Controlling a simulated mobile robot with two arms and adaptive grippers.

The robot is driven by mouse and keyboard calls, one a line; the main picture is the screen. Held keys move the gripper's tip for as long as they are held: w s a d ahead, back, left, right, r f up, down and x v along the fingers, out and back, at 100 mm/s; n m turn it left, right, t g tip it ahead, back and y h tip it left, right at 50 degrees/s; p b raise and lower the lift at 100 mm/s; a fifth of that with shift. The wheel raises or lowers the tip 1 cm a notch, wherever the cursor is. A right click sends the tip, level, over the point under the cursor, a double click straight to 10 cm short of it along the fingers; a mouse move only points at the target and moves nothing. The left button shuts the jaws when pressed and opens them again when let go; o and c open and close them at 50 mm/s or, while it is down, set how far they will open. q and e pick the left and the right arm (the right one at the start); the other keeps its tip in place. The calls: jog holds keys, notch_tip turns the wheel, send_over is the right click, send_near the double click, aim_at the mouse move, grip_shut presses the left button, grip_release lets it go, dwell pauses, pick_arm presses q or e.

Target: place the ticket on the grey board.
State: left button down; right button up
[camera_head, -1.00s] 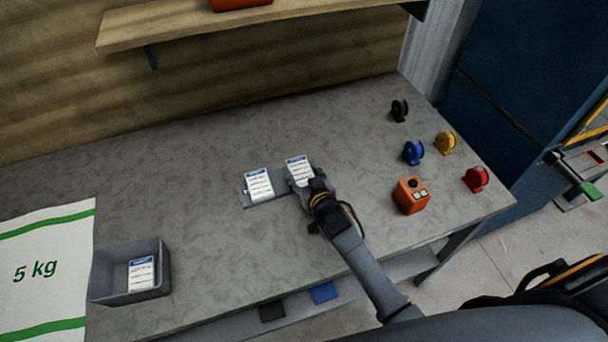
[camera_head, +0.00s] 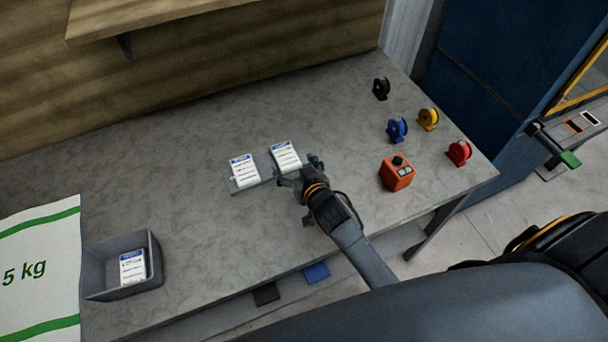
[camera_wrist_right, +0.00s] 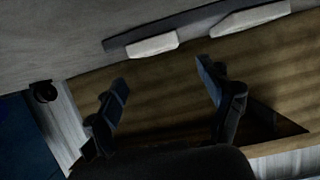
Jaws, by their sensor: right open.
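The grey board (camera_head: 234,187) lies on the table and also shows in the right wrist view (camera_wrist_right: 118,44). Two white tickets with blue headers are on it side by side, a left ticket (camera_head: 243,170) and a right ticket (camera_head: 286,155). My right gripper (camera_head: 299,171) is open at the near right side of the right ticket. In the right wrist view its spread fingers (camera_wrist_right: 162,77) have nothing between them, and the tickets are beyond the tips. A third ticket (camera_head: 132,267) is in the grey bin at left. My left gripper is not in view.
The grey bin (camera_head: 97,281) stands beside a white 5 kg sack (camera_head: 40,240). An orange box (camera_head: 396,174) and black (camera_head: 381,88), blue (camera_head: 397,130), yellow (camera_head: 428,119) and red (camera_head: 459,153) spools stand at right. The table behind the board is clear.

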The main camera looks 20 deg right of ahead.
jog(key=v, duration=0.7)
jog(key=shift+s+r, duration=0.3)
jog(key=shift+s, duration=0.05)
jog(key=shift+s+d+f, duration=0.1)
jog(key=shift+d, duration=0.05)
jog(key=s+d+f+g, duration=0.1)
jog(key=s, duration=0.2)
jog(key=s+g, duration=0.2)
jog(key=s, duration=0.1)
jog(key=s+d+f+g, duration=0.1)
jog(key=s+g, duration=0.1)
jog(key=s, duration=0.1)
jog(key=shift+d+f+h, duration=0.3)
jog(key=shift+d, duration=0.05)
jog(key=s+n+g, duration=0.2)
jog(key=s+g, duration=0.3)
jog(key=s, duration=0.6)
notch_tip(320, 180, down, 25)
jog(key=s+g, duration=0.1)
jog(key=s+d+f+g, duration=0.1)
jog(key=s+d+f, duration=0.2)
jog(key=s+f, duration=1.3)
jog(key=shift+s+f, duration=0.35)
jog(key=shift+f, duration=0.1)
